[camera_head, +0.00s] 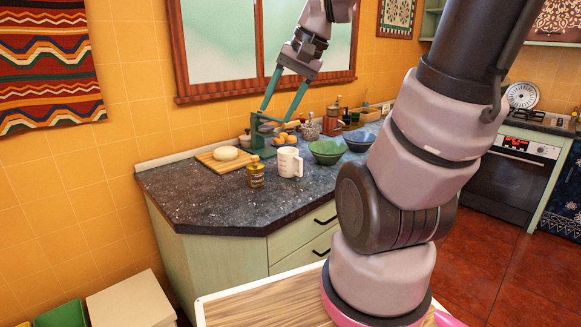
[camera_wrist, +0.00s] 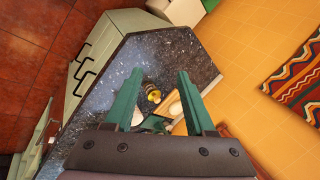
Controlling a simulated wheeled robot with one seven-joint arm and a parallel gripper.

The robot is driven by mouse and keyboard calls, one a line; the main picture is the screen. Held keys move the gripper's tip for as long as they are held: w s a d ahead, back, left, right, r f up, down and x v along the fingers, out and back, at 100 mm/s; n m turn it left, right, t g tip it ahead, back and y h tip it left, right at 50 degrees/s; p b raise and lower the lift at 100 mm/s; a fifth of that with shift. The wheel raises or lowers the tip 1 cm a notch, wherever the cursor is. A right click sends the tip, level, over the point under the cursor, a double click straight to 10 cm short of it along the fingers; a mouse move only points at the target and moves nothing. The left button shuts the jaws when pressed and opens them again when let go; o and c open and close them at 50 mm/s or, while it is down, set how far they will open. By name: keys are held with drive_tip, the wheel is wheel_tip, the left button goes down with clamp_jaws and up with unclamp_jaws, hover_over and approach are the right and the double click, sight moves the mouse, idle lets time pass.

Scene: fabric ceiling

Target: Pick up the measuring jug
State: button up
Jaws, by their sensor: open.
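The measuring jug (camera_head: 289,162) is white and stands upright on the dark speckled countertop (camera_head: 215,204), with its handle toward the right. In the wrist view a small white patch (camera_wrist: 137,117) beside the left finger looks like part of the jug; the rest is hidden. My gripper (camera_head: 276,114) has two green fingers, spread apart and pointing down above the counter. It also shows in the wrist view (camera_wrist: 160,73), with nothing between its fingertips. In the head view it appears above and behind the jug, apart from it.
A yellow-labelled jar (camera_head: 256,172) stands left of the jug. A cutting board (camera_head: 210,161) with a round pale item (camera_head: 226,153) lies further left. A green device (camera_head: 257,138) is behind. Green (camera_head: 327,151) and blue (camera_head: 359,140) bowls stand right. The counter's front left is clear.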

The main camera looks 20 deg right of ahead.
drive_tip(key=w+f+m+g+y, duration=0.2)
drive_tip(key=w+f+m+y, duration=0.3)
drive_tip(key=w+f, duration=0.35)
drive_tip(key=m+t+h, duration=0.3)
drive_tip(key=m+t, duration=1.2)
drive_tip(key=m, duration=0.6)
approach(302, 167)
drive_tip(key=shift+a, duration=0.25)
drive_tip(key=shift+w+f, duration=0.1)
drive_tip(key=shift+w, duration=0.3)
drive_tip(key=x, duration=0.3)
drive_tip(key=shift+w, duration=0.4)
drive_tip(key=shift+r+x, duration=0.2)
drive_tip(key=shift+x, duration=2.95)
clamp_jaws()
